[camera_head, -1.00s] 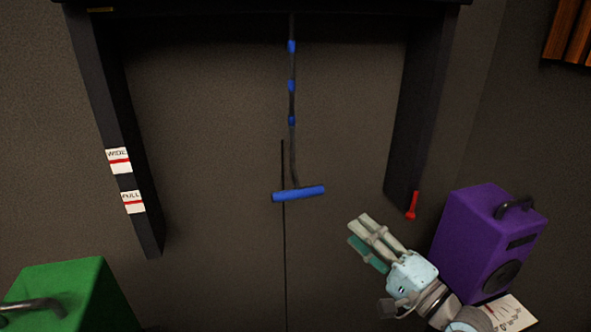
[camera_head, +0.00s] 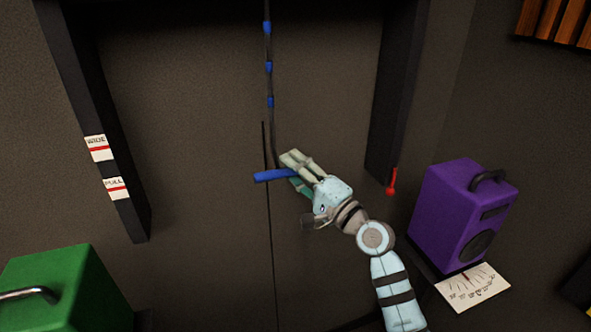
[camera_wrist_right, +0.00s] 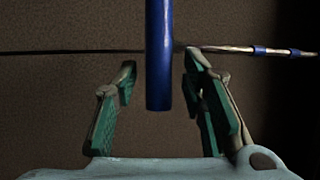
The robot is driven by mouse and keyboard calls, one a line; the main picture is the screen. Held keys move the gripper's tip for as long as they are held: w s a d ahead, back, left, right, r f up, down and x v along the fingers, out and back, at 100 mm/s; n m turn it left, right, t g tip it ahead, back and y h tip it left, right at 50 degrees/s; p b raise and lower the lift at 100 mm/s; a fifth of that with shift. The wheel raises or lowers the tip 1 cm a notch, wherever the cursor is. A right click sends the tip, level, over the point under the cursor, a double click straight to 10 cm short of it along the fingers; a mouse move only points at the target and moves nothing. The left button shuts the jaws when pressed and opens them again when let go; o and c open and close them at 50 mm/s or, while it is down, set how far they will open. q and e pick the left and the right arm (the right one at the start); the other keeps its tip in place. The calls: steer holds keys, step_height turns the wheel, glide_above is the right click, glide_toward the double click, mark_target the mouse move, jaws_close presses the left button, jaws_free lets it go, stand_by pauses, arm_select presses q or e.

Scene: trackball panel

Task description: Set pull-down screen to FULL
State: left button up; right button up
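A blue bar handle (camera_head: 272,176) hangs level from a dark cord with blue bands (camera_head: 269,68). My right gripper (camera_head: 291,170) is at the handle's right end. In the right wrist view, the handle (camera_wrist_right: 159,85) lies between the two open green-padded fingers (camera_wrist_right: 158,66), with a gap on each side. The left post of the dark frame (camera_head: 91,115) carries a WIDE label (camera_head: 98,149) above a FULL label (camera_head: 116,188), each with a red line. No screen sheet is clearly distinguishable. My left gripper is out of view.
A red lever-like piece (camera_head: 392,181) is at the foot of the right post. A purple speaker-like box (camera_head: 460,215) and a white dial card (camera_head: 473,287) are at the right. A green box with a handle (camera_head: 65,285) is at lower left. The space below the handle is clear.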

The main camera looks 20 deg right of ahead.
steer(key=shift+s, duration=0.1)
steer(key=shift+c, duration=1.2)
jaws_close()
steer(key=shift+f, duration=0.15)
step_height(320, 180, down, 33)
steer(key=b, duration=3)
